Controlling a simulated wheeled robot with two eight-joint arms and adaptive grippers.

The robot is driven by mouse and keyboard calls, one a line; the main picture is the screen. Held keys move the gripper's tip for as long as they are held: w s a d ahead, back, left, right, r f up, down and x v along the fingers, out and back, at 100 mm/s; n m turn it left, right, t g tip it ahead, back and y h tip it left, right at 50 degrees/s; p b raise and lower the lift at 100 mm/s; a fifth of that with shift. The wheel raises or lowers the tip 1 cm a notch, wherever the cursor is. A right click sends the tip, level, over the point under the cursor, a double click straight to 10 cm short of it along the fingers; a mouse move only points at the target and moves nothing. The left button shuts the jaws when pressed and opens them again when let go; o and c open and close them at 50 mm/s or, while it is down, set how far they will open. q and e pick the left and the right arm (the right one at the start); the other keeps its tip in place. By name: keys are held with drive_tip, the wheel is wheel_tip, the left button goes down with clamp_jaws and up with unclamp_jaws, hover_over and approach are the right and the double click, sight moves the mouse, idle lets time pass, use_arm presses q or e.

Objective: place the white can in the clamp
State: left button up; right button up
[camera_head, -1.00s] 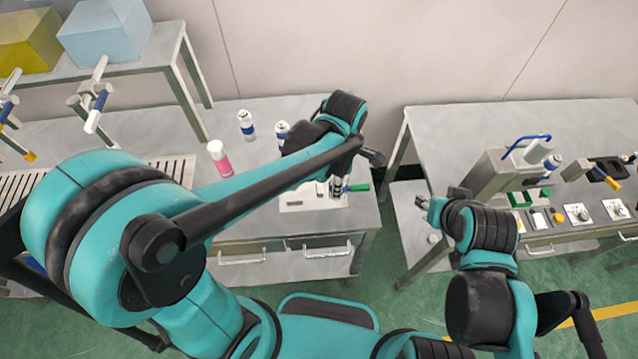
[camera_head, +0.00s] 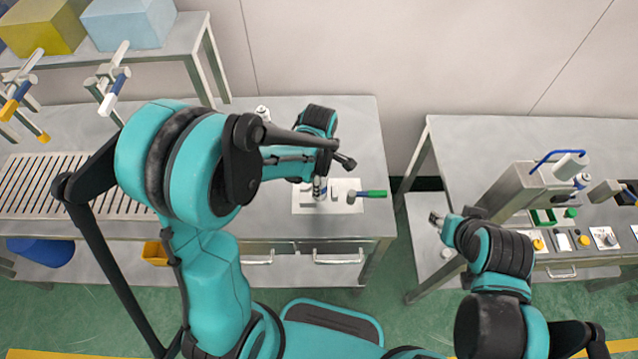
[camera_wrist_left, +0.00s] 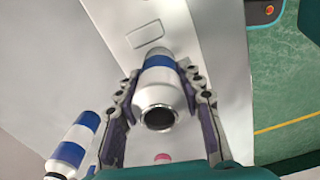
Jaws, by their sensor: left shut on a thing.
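My left gripper (camera_head: 320,182) is over the white clamp plate (camera_head: 345,208) on the left table. In the left wrist view my left gripper (camera_wrist_left: 165,100) has a finger on each side of a white can with a blue band (camera_wrist_left: 158,75) and is shut on it. The can's open neck faces that camera. The can (camera_head: 319,188) stands about upright at the plate, beside the clamp's green handle (camera_head: 372,193). I cannot tell whether its base rests in the clamp. My right gripper (camera_head: 437,218) is by the right table's near left side; its fingers are too small to judge.
Another white can with a blue band (camera_wrist_left: 75,148) stands close to the left finger; a white can top (camera_head: 262,112) shows behind my left arm. A slotted grate (camera_head: 45,185) lies at left. The right table (camera_head: 480,135) carries a machine (camera_head: 520,190).

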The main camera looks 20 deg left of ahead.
use_arm(q)
drive_tip(key=shift+r, duration=0.1)
drive_tip(key=shift+s, duration=0.1)
drive_tip(key=o, duration=1.2)
